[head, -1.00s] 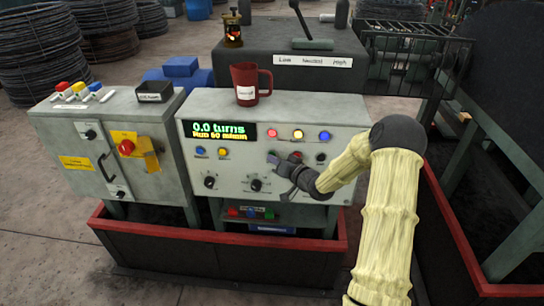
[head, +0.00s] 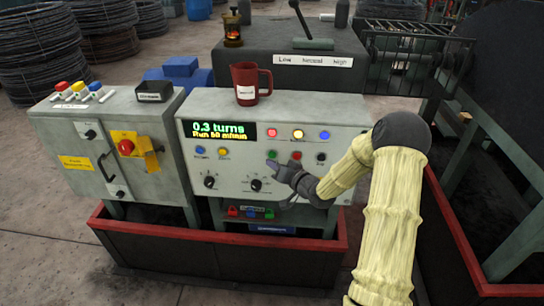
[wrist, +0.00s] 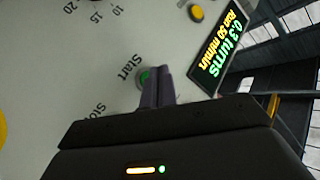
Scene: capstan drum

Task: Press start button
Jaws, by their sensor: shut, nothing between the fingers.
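The green start button (head: 272,154) is on the front of the grey control panel (head: 340,182), left of a red button (head: 296,155). In the wrist view the green button (wrist: 144,77) shows beside the word Start, partly covered by my fingers. My gripper (head: 269,165) is shut and empty, its tips just below the button. In the wrist view my gripper (wrist: 161,70) has both fingers together at the button's edge; I cannot tell whether they touch it. The display (head: 218,131) reads 0.3 turns, with a run line below.
A red mug (head: 245,82) stands on the panel's top. A grey box with an emergency stop (head: 126,147) stands to the left. A red-rimmed tray (head: 300,245) surrounds the base.

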